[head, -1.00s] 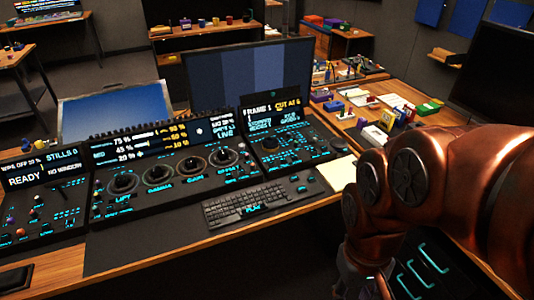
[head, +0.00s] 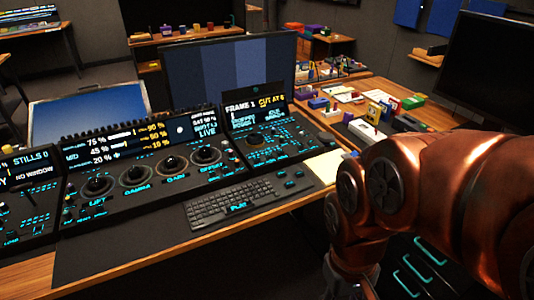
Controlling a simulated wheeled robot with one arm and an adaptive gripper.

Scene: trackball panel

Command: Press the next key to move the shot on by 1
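The trackball panel (head: 150,195) lies on the desk at left centre, with a row of knobs labelled LIFT, GAMMA, GAIN and OFFSET-like text. Its right-hand section (head: 268,152) has a small screen (head: 254,110) reading "FRAME 1" and "CUT AT 6", with small lit cyan keys around a dark knob below. A keyboard (head: 236,202) with a lit PLAY label lies in front. The key labels are too small to read, so I cannot tell which is the next key. My copper arm fills the lower right; my gripper is out of view.
A large monitor (head: 230,70) showing blue-grey bars stands behind the panel. A pale pad (head: 325,167) lies right of the keyboard. Small coloured boxes and a yellow item (head: 374,112) crowd the desk's right side. A dark screen (head: 486,75) stands at far right.

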